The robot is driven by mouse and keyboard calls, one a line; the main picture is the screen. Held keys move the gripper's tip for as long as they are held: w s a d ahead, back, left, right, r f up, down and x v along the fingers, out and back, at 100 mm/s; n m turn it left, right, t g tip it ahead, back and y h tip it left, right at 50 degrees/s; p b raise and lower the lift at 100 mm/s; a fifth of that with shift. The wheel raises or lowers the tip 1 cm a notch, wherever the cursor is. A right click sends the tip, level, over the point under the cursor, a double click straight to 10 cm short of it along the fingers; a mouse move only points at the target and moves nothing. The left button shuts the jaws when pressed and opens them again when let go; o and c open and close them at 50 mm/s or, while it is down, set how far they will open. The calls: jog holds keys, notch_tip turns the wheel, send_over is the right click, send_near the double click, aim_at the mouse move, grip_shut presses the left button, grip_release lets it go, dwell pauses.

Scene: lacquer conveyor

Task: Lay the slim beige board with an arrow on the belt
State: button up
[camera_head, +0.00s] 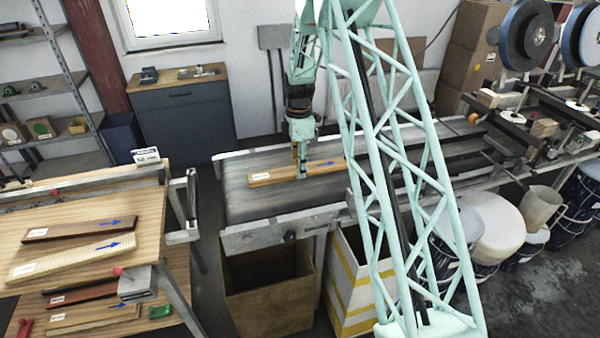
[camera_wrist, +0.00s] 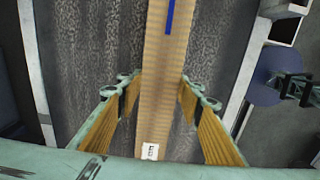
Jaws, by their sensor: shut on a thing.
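The slim beige board (camera_head: 270,177) lies lengthwise along the dark conveyor belt (camera_head: 240,205), at or very close to its surface; a small gap cannot be ruled out. It carries a white label at its left end and a blue arrow towards its right end. My gripper (camera_head: 301,173) points down and is shut on the board's long edges near its middle. In the wrist view the board (camera_wrist: 163,60) runs between the two yellow-padded fingers of my gripper (camera_wrist: 159,84), with the label near and part of the arrow at the top edge. The belt (camera_wrist: 90,45) shows on both sides.
A wooden table (camera_head: 140,190) at left holds a dark brown board (camera_head: 70,231) and a wider pale board (camera_head: 70,257), both with blue arrows. More boards lie on its lower shelf. Machinery (camera_head: 545,115) stands at right.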

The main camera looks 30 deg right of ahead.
jog(key=shift+w+d, duration=0.1)
dwell(0.3)
jog(key=shift+w+d, duration=0.3)
jog(key=shift+d, duration=0.05)
jog(key=shift+f, duration=1.8)
jog(key=shift+f, duration=0.2)
jog(key=o, duration=1)
jog(key=shift+r, duration=0.25)
notch_tip(320, 180, up, 11)
jog(key=shift+r, duration=0.45)
